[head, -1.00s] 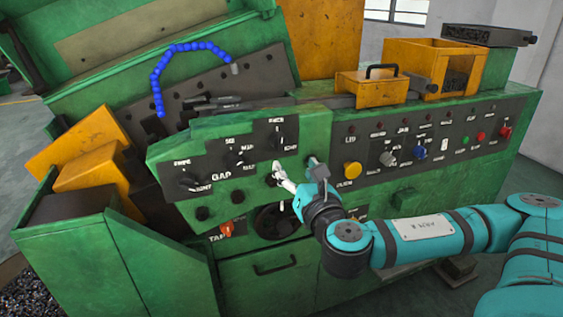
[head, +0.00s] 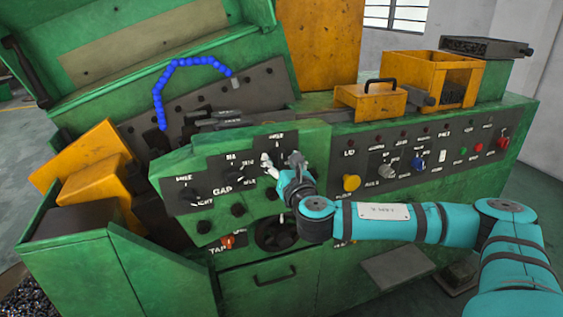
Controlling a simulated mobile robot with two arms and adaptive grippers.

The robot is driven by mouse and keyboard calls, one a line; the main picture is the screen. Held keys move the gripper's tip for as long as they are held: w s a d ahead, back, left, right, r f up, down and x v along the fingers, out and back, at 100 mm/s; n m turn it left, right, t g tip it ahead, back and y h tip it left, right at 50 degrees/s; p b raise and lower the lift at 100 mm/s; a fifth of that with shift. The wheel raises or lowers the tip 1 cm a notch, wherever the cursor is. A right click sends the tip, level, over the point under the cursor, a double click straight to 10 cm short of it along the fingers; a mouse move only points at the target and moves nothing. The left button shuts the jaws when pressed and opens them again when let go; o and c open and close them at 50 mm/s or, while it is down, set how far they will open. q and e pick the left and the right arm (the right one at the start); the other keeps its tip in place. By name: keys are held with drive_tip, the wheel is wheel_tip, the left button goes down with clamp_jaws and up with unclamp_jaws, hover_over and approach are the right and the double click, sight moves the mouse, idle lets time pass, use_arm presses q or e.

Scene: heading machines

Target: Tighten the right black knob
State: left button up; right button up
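The green machine's left panel (head: 222,163) carries several black knobs. A black knob (head: 190,195) is at its left, another (head: 244,172) in the middle, and smaller ones (head: 238,209) lie in a lower row. The upper right knob, below the top right label, is mostly hidden behind my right gripper. My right gripper (head: 281,160) is in front of the panel's right part, with its pale fingers spread apart and pointing up. I cannot tell whether a finger touches a knob. My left gripper is not in view.
A control panel to the right carries a yellow button (head: 351,183), a blue knob (head: 417,162) and a red button (head: 503,143). A black handwheel (head: 272,234) and an orange-red knob (head: 228,242) sit below. A yellow box (head: 370,103) stands on top.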

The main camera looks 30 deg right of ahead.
drive_tip(key=c, duration=1)
drive_tip(key=shift+c, duration=0.2)
